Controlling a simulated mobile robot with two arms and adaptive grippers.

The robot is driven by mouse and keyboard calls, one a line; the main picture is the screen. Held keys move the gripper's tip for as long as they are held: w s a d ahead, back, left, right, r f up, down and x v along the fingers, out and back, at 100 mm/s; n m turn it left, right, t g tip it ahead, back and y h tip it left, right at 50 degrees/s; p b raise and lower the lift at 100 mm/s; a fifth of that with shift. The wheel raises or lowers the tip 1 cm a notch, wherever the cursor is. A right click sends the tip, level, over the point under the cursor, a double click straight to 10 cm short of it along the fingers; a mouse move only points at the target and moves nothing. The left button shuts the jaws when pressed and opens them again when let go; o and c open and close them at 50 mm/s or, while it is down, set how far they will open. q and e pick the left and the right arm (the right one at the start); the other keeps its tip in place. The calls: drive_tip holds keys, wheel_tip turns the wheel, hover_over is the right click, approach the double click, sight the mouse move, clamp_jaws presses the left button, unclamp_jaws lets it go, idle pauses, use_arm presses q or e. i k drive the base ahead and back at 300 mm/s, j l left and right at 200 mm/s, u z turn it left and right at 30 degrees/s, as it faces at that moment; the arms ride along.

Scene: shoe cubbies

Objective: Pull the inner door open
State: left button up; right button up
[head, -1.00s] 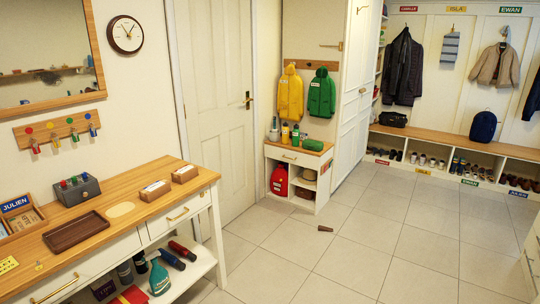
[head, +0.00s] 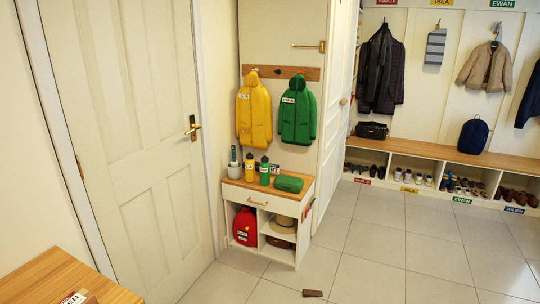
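A white panelled door (head: 125,130) stands at the left in the head view and looks shut in its frame. It has a brass lever handle (head: 193,128) on its right side. A second white panelled door (head: 338,100) stands right of the coat nook, seen nearly edge-on, with a small round knob (head: 343,101). I cannot tell from the frames which one is the inner door. Neither of my grippers shows in the head view.
A small brown wedge (head: 313,293) lies on the tiled floor. A low cabinet (head: 258,200) stands below the yellow coat (head: 254,112) and green coat (head: 298,110). A wooden tabletop (head: 60,280) fills the lower left corner. The floor at the right is clear.

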sight(124, 71)
drive_tip(key=i+l+z, duration=0.1)
drive_tip(key=i, duration=0.55)
drive_tip(key=i+l, duration=0.1)
drive_tip(key=i, duration=0.55)
drive_tip(key=i+j+u, duration=0.1)
drive_tip(key=i+u, duration=0.9)
